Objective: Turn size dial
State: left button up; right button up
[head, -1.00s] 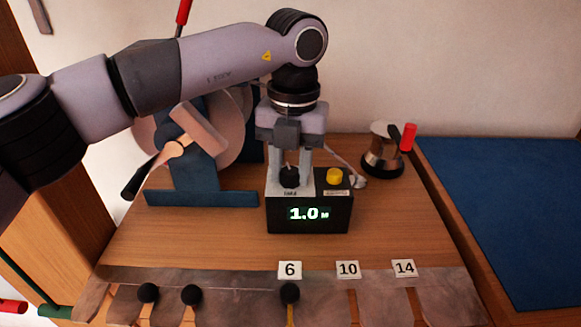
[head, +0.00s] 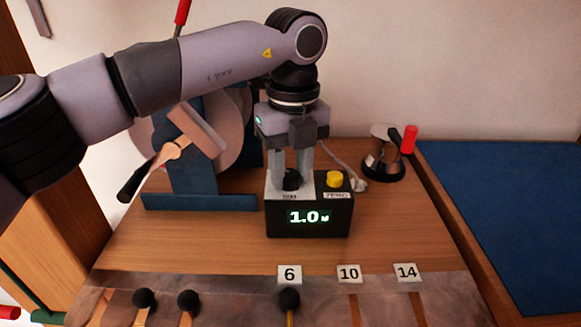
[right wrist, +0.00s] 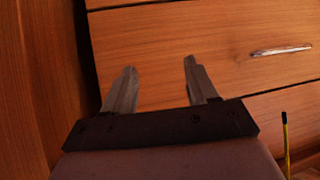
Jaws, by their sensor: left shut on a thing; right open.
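The black size dial (head: 291,180) sits on the left of the top of a black box (head: 312,224) whose green display reads 1.0 M. A yellow button (head: 334,179) is on the right of the box top. My left gripper (head: 291,172) points straight down from above, shut on the dial, its fingers hiding part of it. My right gripper (right wrist: 157,85) is open and empty in the right wrist view, in front of wooden drawer fronts. It does not show in the head view.
A blue stand with a reel and crank (head: 190,170) is behind left. A metal device with a red handle (head: 383,160) stands back right. A grey slotted rail (head: 230,295) with tags 6, 10 and 14 runs along the front. A blue mat (head: 500,200) lies at right.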

pick_arm(q)
jog(key=shift+w+r, duration=0.1)
dwell(0.3)
jog(key=o, duration=1)
jog(key=shift+o, duration=0.2)
